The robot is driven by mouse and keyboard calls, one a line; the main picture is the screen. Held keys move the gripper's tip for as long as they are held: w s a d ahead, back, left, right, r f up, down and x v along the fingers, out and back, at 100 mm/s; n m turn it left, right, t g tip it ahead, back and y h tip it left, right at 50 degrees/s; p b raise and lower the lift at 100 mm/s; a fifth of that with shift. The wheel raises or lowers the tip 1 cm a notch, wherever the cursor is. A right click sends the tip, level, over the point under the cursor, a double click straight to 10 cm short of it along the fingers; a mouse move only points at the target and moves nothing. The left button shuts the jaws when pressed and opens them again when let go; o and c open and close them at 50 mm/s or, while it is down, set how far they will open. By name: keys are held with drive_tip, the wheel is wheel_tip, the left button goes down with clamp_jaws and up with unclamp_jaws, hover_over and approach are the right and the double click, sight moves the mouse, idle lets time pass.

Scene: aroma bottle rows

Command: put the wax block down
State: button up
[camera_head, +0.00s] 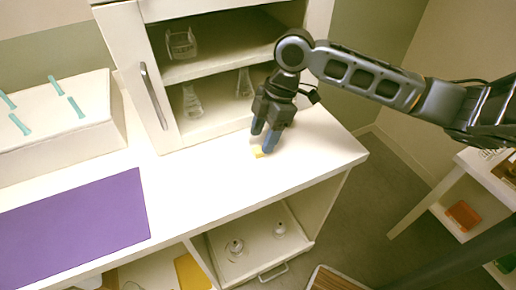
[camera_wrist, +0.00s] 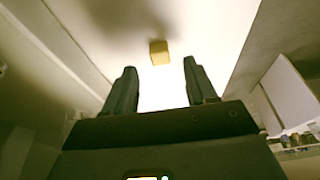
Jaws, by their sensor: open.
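The wax block (camera_head: 259,152) is a small yellow block on the white counter, near its right end. In the head view my gripper (camera_head: 264,143) is just above it and partly hides it. In the wrist view the wax block (camera_wrist: 159,52) lies beyond the fingertips, apart from both. My gripper (camera_wrist: 158,78) is open, with nothing between its fingers.
An open white cabinet (camera_head: 163,103) with glassware on its shelves stands behind my gripper. A purple mat (camera_head: 75,228) lies on the counter at left, beside a white box (camera_head: 60,130) with teal pegs. An open drawer (camera_head: 262,248) holds glass items below. The counter between mat and gripper is clear.

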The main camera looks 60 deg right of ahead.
sight(259, 149)
drive_tip(key=shift+p+x, duration=0.3)
drive_tip(key=shift+x, duration=1.55)
drive_tip(key=shift+s, duration=0.1)
drive_tip(key=shift+c, duration=0.4)
clamp_jaws()
